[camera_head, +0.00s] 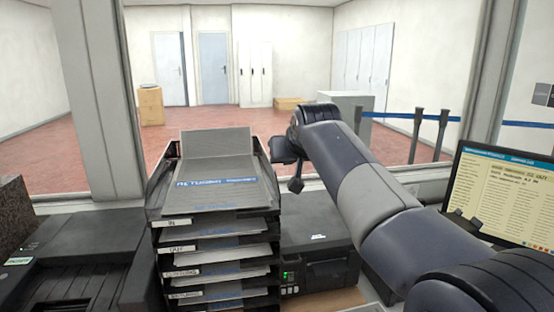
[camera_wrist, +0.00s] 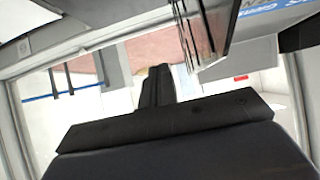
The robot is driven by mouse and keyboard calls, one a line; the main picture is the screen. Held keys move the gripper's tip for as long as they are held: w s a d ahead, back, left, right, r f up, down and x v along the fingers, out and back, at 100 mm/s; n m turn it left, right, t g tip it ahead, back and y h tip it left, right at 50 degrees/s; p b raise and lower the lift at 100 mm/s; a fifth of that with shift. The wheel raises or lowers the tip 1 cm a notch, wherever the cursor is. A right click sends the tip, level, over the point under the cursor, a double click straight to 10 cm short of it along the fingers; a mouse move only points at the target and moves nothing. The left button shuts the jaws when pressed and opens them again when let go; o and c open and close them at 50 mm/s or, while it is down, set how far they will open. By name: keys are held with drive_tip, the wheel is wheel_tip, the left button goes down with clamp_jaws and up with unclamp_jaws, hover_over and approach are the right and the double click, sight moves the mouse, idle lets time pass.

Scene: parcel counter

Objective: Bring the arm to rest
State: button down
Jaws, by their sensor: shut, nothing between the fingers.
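My arm reaches in from the lower right of the head view and bends down at its wrist. My gripper (camera_head: 296,185) hangs above the counter, just right of the letter tray stack (camera_head: 160,238). In the wrist view my gripper (camera_wrist: 157,82) shows as dark fingers close together, with nothing between them. The top tray holds a grey folder or sheet (camera_head: 217,172) with blue lettering. The gripper looks close to the tray edge, but I cannot tell the exact gap.
A black printer (camera_head: 318,262) stands below and right of my gripper. A monitor (camera_head: 505,190) is at the right and another dark machine (camera_head: 75,265) at the left. Behind is a window frame (camera_head: 98,95); beyond it are a cardboard box (camera_head: 151,106) and barrier posts (camera_head: 415,135).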

drive_tip(key=w+a+r+g+p, duration=0.1)
drive_tip(key=w+r+p, duration=0.4)
drive_tip(key=p, duration=0.8)
drive_tip(key=shift+w+a+g+p, duration=0.15)
drive_tip(key=shift+w+g+p, duration=0.2)
drive_tip(key=shift+w+g, duration=0.5)
drive_tip(key=shift+h, duration=0.3)
drive_tip(key=shift+r, duration=0.15)
